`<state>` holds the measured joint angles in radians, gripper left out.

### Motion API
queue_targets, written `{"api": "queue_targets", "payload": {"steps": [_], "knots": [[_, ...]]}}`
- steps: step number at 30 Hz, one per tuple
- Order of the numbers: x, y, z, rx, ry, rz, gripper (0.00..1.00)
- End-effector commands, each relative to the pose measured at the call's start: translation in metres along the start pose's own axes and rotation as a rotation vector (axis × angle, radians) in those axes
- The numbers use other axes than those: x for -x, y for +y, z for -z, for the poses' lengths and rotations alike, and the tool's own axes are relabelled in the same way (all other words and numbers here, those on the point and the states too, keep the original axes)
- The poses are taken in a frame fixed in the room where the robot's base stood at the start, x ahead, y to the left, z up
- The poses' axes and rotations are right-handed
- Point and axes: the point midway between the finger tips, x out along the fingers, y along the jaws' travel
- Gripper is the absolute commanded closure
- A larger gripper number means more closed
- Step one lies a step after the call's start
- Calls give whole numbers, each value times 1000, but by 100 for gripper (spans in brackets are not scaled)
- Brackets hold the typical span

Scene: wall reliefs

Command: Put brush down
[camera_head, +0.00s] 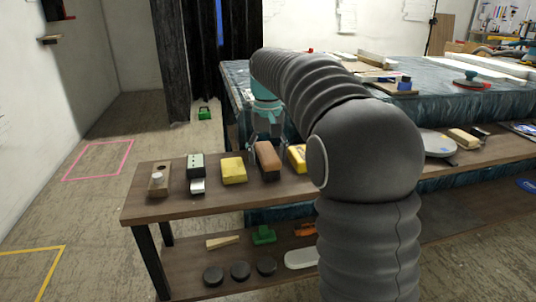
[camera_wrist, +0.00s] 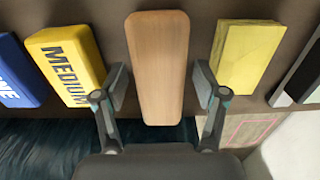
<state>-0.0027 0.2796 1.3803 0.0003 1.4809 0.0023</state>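The brush (camera_head: 267,160) is a brown wooden block with a darker underside, standing in the row on the top shelf. In the wrist view the brush (camera_wrist: 159,65) shows its smooth, long wooden back from above. My gripper (camera_head: 267,146) is over it from behind, with one finger on each side. In the wrist view my gripper (camera_wrist: 160,85) has its fingers spread, with narrow gaps between the pads and the brush sides. The brush appears to rest on the shelf (camera_head: 215,199); its underside is hidden in the wrist view.
A yellow sponge block (camera_head: 233,170) stands left of the brush and a yellow MEDIUM block (camera_wrist: 66,63) on its other side, both close to the fingers. A blue block (camera_wrist: 15,70) lies beyond. The lower shelf holds several round dark pieces (camera_head: 240,270).

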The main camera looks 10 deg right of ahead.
Motion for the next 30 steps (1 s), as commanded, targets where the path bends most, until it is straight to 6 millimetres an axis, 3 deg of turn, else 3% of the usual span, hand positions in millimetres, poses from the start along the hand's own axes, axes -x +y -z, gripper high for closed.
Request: {"api": "queue_targets", "payload": {"steps": [8, 21, 30], "knots": [[12, 0, 0, 0, 2, 0, 29], [95, 0, 1, 0, 3, 0, 29], [122, 0, 1, 0, 1, 0, 29]]}}
